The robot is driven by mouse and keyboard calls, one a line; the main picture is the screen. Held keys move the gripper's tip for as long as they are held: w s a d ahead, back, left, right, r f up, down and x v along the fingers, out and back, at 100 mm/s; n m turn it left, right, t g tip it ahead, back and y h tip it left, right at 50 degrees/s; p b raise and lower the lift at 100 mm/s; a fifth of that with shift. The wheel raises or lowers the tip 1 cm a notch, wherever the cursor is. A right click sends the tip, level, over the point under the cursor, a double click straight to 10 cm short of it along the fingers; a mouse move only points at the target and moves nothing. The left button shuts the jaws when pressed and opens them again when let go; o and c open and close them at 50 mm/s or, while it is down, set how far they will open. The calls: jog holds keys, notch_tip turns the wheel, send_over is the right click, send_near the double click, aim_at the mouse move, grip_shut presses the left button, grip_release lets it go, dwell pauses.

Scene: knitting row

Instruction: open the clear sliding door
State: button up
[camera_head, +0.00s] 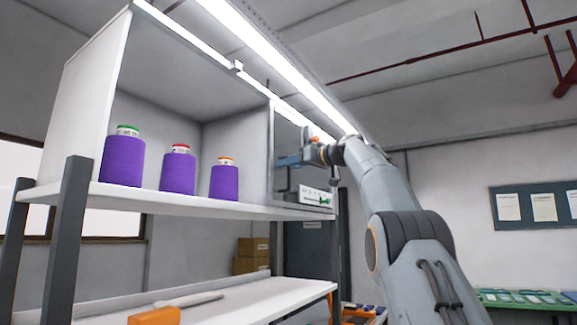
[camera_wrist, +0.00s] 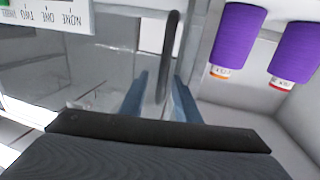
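The clear sliding door (camera_head: 289,135) covers the right end of the upper shelf compartment; it also shows in the wrist view (camera_wrist: 85,65). Its dark bar handle (camera_wrist: 169,50) stands out near the door's edge. My gripper (camera_head: 285,160) is at the door in the head view. In the wrist view my gripper's blue fingers (camera_wrist: 160,88) are spread, one on each side of the handle. Gaps show between the handle and both fingers, so they do not look closed on it. The handle cannot be made out clearly in the head view.
Purple thread cones (camera_head: 123,160) stand on the white upper shelf (camera_head: 150,200) left of the door, in the uncovered part. A white label (camera_head: 312,196) is by the door's lower right. A lower shelf (camera_head: 240,300) holds an orange-handled tool (camera_head: 155,316).

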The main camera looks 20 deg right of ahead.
jog(key=b+v, duration=0.6)
jog(key=v, duration=0.1)
jog(key=shift+s+d, duration=0.15)
jog(key=shift+s, duration=0.2)
dwell(0.4)
